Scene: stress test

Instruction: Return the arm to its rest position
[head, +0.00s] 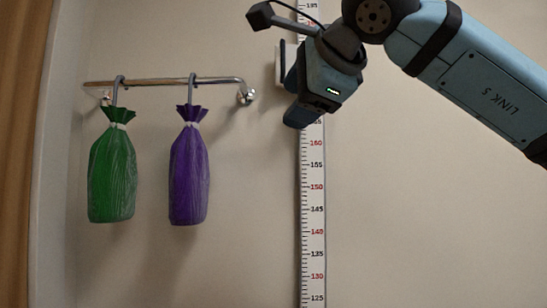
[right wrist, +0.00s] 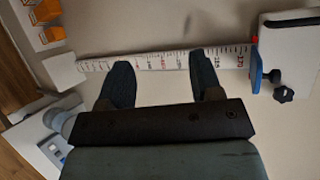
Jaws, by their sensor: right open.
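My right gripper (head: 292,98) is at the upper middle of the head view, in front of the wall and the measuring scale. Its arm comes in from the upper right. In the right wrist view its two fingers (right wrist: 160,78) stand well apart with nothing between them, so it is open and empty. The measuring scale shows behind the fingertips there. My left gripper is in neither view.
A green bag (head: 112,175) and a purple bag (head: 188,175) hang by hooks from a metal rail (head: 165,81) left of the gripper. A vertical measuring scale (head: 312,215) runs up the wall. The wall at lower right is bare.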

